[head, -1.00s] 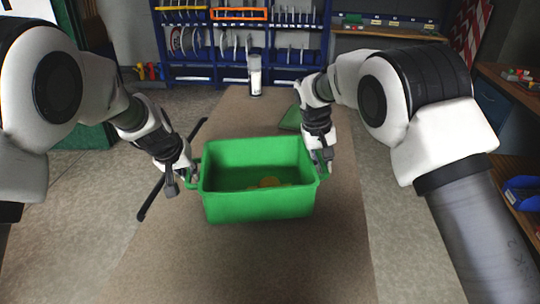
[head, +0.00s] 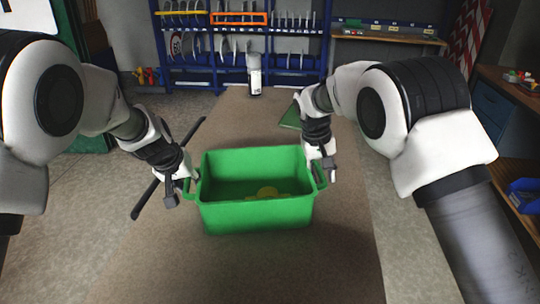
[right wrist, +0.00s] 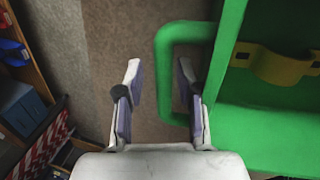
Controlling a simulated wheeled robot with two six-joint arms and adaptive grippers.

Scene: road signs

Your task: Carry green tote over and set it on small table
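The green tote (head: 257,215) is upright in the middle of the head view, over a brown surface (head: 255,270). I cannot pick out the small table's outline. Yellowish pieces (head: 266,193) lie inside the tote. My left gripper (head: 183,188) is at the tote's left handle (head: 187,190); its finger gap is unclear. My right gripper (head: 325,172) is at the right handle. In the right wrist view its two fingers (right wrist: 160,85) are spread, one on each side of the handle's outer bar (right wrist: 166,80), with gaps visible.
A white bottle (head: 254,75) stands beyond the tote, before a blue rack (head: 240,75). A flat green item (head: 291,115) lies behind the right gripper. A black bar (head: 150,195) runs along the left. A wooden bench (head: 510,95) is at the right.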

